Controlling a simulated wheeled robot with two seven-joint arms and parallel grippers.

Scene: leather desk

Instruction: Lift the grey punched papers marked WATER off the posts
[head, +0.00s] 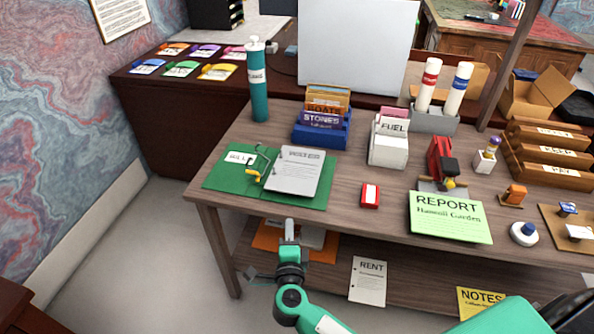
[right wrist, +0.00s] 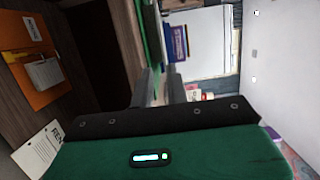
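A stack of grey papers (head: 296,171) lies on the right part of an open green binder (head: 225,181), on the desk's left end. Its small heading is too blurred to read. A metal arch mechanism with a yellow lever (head: 253,175) stands at the stack's left edge; whether the posts pass through the papers I cannot tell. My right gripper (head: 290,230) is in front of the desk's front edge, below the binder and apart from it. In the right wrist view its two fingers (right wrist: 162,88) are apart with nothing seen between them. My left gripper is out of view.
The desk's front edge (head: 322,220) lies between my right gripper and the binder. A lower shelf holds an orange folder (head: 265,240) and a RENT sheet (head: 368,281).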

